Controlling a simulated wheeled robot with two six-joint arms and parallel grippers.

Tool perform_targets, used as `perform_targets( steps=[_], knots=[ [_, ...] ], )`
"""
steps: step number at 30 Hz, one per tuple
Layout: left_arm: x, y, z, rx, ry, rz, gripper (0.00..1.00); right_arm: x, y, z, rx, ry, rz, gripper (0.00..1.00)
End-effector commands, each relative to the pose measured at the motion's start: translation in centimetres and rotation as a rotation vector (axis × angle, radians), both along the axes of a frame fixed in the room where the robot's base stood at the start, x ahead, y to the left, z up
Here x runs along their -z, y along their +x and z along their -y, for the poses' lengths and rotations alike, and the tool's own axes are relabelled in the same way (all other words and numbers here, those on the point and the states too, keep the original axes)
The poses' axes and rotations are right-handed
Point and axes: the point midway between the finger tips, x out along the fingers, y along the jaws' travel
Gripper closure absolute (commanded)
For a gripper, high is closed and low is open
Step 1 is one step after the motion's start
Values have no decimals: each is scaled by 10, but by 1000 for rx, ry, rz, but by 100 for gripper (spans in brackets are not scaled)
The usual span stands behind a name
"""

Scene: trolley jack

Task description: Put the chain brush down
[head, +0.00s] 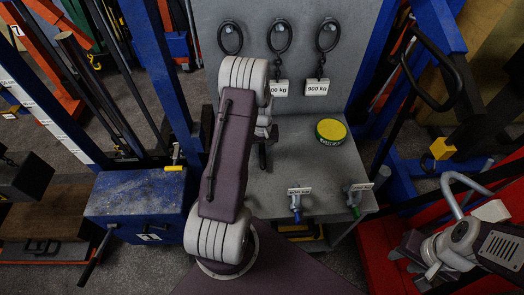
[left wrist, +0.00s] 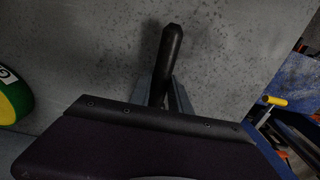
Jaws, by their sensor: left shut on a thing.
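The chain brush (left wrist: 170,50) shows in the left wrist view as a dark, blunt-ended rod; the rest of it is hidden behind my wrist. My left gripper (left wrist: 168,98) is shut on it, with grey fingers on either side. In the head view my left gripper (head: 264,134) is mostly covered by my arm, and a dark bit of the brush (head: 262,156) shows below it, over the grey bench (head: 285,165). I cannot tell whether the brush touches the bench. My right gripper (head: 418,262) is at the lower right, away from the bench; its opening is unclear.
A yellow-and-green round tin (head: 331,131) sits on the bench to the right. Two tagged fittings, one blue (head: 295,203) and one green (head: 355,203), are at the front edge. Rings with weight tags (head: 317,87) hang on the back panel. Bare bench top lies between.

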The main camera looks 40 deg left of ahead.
Motion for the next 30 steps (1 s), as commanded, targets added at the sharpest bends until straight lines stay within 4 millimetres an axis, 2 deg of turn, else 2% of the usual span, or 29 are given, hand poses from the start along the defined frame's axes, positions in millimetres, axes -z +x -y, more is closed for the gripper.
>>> perform_targets(
  steps=[2, 3, 5, 13, 17, 20, 30],
  knots=[
    [4, 0, 0, 0, 0, 0, 100, 3, 0, 0, 0, 0, 0, 64],
    [3, 0, 0, 0, 0, 0, 71, 2, 0, 0, 0, 0, 0, 64],
    [3, 0, 0, 0, -1, -1, 55, 2, 0, 0, 0, 0, 0, 64],
    [3, 0, 0, 0, -1, -1, 55, 2, 0, 0, 0, 0, 0, 64],
    [-5, 0, 0, 0, 1, 1, 55, 0, 0, 0, 0, 0, 0, 64],
    [-22, 1, 0, 0, 1, 3, 55, 3, 0, 0, 0, 0, 0, 64],
    [-99, 0, 0, 0, 1, 3, 55, 8, 0, 0, 0, 0, 0, 64]
  ],
)
